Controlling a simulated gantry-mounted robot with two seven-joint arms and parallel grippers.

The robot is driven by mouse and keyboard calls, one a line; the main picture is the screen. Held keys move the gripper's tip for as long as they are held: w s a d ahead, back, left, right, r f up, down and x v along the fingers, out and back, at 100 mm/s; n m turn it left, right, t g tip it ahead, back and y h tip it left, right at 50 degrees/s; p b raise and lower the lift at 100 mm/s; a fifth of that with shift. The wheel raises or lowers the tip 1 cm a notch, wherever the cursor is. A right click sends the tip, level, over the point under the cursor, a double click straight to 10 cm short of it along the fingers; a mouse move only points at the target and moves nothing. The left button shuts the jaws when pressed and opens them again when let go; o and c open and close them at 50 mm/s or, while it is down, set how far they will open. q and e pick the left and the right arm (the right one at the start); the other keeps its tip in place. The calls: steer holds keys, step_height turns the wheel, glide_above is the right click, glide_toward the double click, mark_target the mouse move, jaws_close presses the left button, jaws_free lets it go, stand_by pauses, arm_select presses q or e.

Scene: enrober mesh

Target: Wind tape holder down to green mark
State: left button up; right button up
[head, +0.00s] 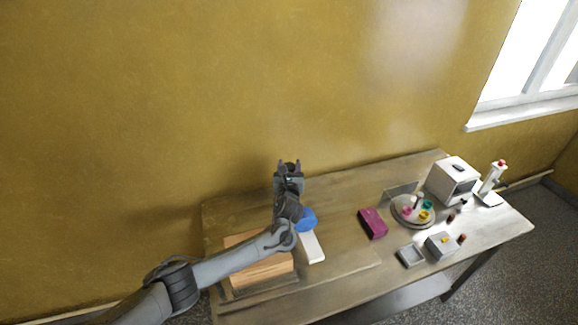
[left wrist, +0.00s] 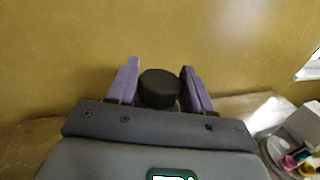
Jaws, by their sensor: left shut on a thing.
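My left gripper (head: 289,163) is in the head view, at the back of the table against the yellow wall. In the left wrist view its two purple-grey fingers (left wrist: 160,84) stand on either side of a dark round knob (left wrist: 158,89), and the gripper is shut on it. A blue round roll (head: 307,217) stands just right of my arm, at the far end of a white base strip (head: 312,246). It may be the tape on its holder. My arm hides much of this area. I cannot make out a green mark on the holder. My right gripper is not in view.
A wooden block (head: 262,272) lies beneath my left arm. To the right are a magenta box (head: 373,223), a round tray (head: 401,217) with coloured pieces, a white box (head: 452,180), a grey box (head: 440,245) and a white stand (head: 490,180).

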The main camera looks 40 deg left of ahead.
arm_select(q)
steer(key=shift+s+a+r+m+t+h+p, duration=0.1)
steer(key=shift+r+m+t+h+p, duration=0.25)
steer(key=shift+m+h+p, duration=0.3)
steer(key=shift+f+m+t+h+p, duration=0.2)
steer(key=shift+m+t+h+p, duration=0.4)
steer(key=shift+h, duration=0.35)
steer(key=shift+m+t+h, duration=0.35)
steer(key=shift+m+h, duration=0.3)
steer(key=shift+h, duration=0.25)
steer(key=shift+f+m+t+h, duration=0.1)
steer(key=shift+m+t+h, duration=0.2)
steer(key=shift+m+h, duration=0.65)
steer(key=shift+h, duration=0.35)
steer(key=o, duration=0.9)
steer(key=shift+o, duration=0.2)
